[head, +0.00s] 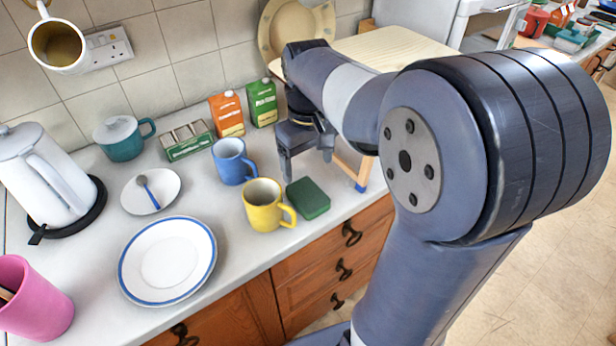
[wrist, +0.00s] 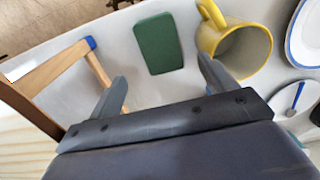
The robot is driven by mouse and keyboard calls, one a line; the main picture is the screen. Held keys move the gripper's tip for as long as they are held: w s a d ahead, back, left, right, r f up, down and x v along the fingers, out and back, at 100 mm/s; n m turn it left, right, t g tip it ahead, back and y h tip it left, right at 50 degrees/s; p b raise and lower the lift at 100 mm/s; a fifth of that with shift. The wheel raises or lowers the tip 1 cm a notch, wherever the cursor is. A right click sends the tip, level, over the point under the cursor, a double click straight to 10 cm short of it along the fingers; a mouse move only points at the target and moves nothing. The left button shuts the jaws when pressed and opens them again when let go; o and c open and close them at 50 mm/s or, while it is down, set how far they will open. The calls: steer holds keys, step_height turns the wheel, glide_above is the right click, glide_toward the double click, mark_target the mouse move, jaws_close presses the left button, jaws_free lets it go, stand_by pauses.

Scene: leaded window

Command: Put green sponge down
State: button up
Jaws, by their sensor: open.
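The green sponge (head: 308,198) lies flat on the worktop, right of the yellow mug (head: 265,205) and near the front edge. It also shows in the wrist view (wrist: 158,44), beyond my fingertips and between their lines. My gripper (head: 307,165) is open and empty, behind and above the sponge. In the wrist view its two fingers (wrist: 160,85) stand wide apart with bare worktop between them. The sponge is apart from both fingers.
The yellow mug (wrist: 238,45) is close to one finger in the wrist view. A blue mug (head: 234,162), cartons (head: 227,114) and a plate (head: 168,258) stand to the left. A wooden frame with a blue foot (head: 361,187) is right of the sponge.

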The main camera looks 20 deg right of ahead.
mark_target(308, 194)
steer(key=shift+r, duration=1.4)
step_height(308, 194, down, 12)
steer(key=shift+b, duration=0.3)
steer(key=shift+r, duration=1.55)
